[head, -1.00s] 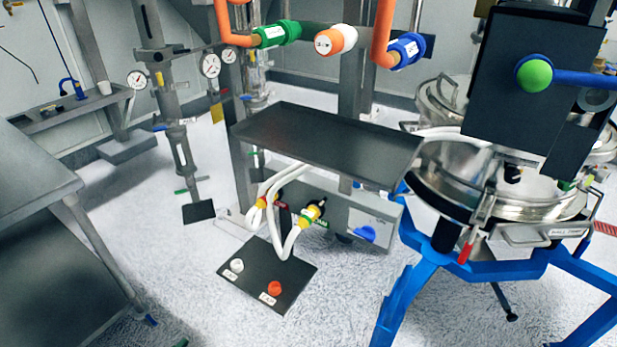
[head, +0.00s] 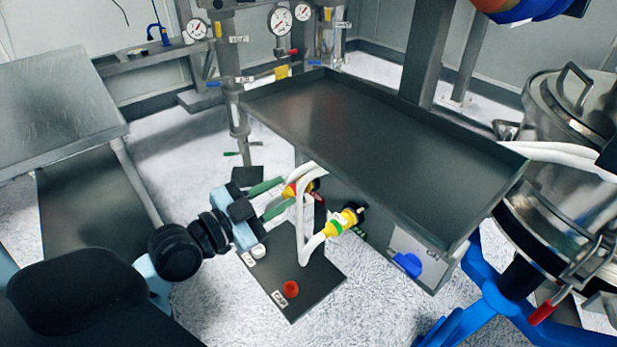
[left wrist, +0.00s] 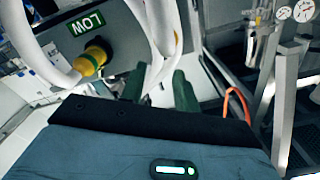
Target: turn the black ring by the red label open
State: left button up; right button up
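The red label (head: 319,199) is on the panel under the dark tray. Beside it, a yellow and red hose connector (head: 298,187) sits partly behind a white hose; its black ring is hardly visible. My left gripper (head: 279,197) is open, its two green fingers pointing right, just left of this connector. In the left wrist view the open fingers (left wrist: 160,88) show with a white hose (left wrist: 157,35) beyond the gap. I cannot tell whether they touch anything. A second yellow connector (head: 345,219) is by the green label (head: 361,232), which reads LOW in the left wrist view (left wrist: 88,26).
The dark tray (head: 375,150) overhangs the connectors. A black floor plate (head: 313,270) with a white knob (head: 258,251) and an orange-red knob (head: 291,289) lies below. A metal table (head: 60,105) stands left; a blue stand (head: 490,310) is right.

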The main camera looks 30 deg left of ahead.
aim_at(315, 175)
pick_arm(q)
jog(key=p+x, duration=0.1)
jog(key=x, duration=0.6)
grip_shut()
